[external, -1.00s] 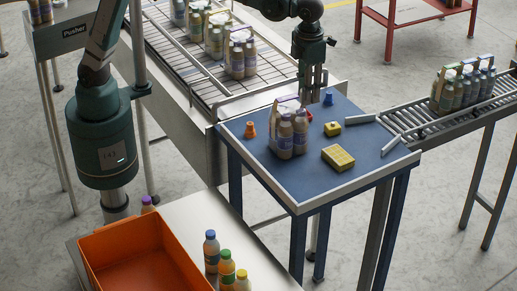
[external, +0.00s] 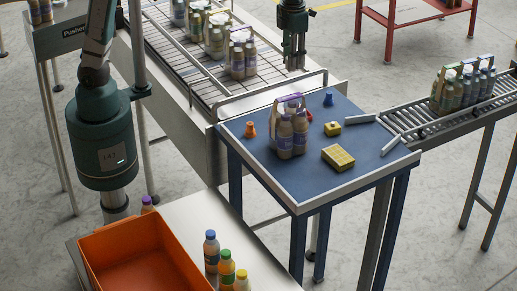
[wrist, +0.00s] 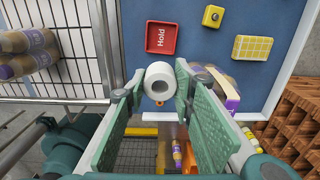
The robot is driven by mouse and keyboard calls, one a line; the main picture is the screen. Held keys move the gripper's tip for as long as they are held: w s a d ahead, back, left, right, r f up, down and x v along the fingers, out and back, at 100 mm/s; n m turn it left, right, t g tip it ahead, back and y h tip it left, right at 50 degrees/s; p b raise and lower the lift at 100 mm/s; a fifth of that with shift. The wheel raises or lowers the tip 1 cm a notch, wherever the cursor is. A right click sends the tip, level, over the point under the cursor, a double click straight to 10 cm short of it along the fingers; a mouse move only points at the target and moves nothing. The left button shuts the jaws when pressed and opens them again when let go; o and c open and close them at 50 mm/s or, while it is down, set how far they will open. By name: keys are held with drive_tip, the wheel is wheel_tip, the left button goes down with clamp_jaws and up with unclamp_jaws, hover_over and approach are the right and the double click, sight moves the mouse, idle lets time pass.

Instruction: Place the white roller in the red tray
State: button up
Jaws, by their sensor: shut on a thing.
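The white roller (wrist: 148,80) shows in the wrist view between my gripper's (wrist: 156,84) green finger pads. My gripper is shut on it, with the roller's hollow end facing the camera. The red tray (wrist: 161,38), labelled "Hold", lies flat on the blue table just beyond the roller in this view, and it looks empty. In the external view my gripper (external: 294,66) hangs at the top, behind the table's far edge in the picture. The roller cannot be made out there. The red tray (external: 309,117) is partly hidden behind the bottle pack.
On the blue table (external: 300,185) stand a bottle pack (external: 286,140), an orange cone (external: 250,130), a blue piece (external: 328,99), a small yellow block (external: 332,129) and a yellow box (external: 338,157). A conveyor (external: 200,80) and an orange bin (external: 90,258) are nearby.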

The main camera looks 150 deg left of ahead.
wheel_tip(320, 180, down, 9)
drive_tip(key=shift+w+f, duration=0.15)
idle(0.4)
drive_tip(key=shift+f+p, duration=0.3)
drive_tip(key=shift+f, duration=2.65)
drive_tip(key=shift+f, duration=0.1)
drive_tip(key=shift+f, duration=1.95)
drive_tip(key=shift+f, duration=0.3)
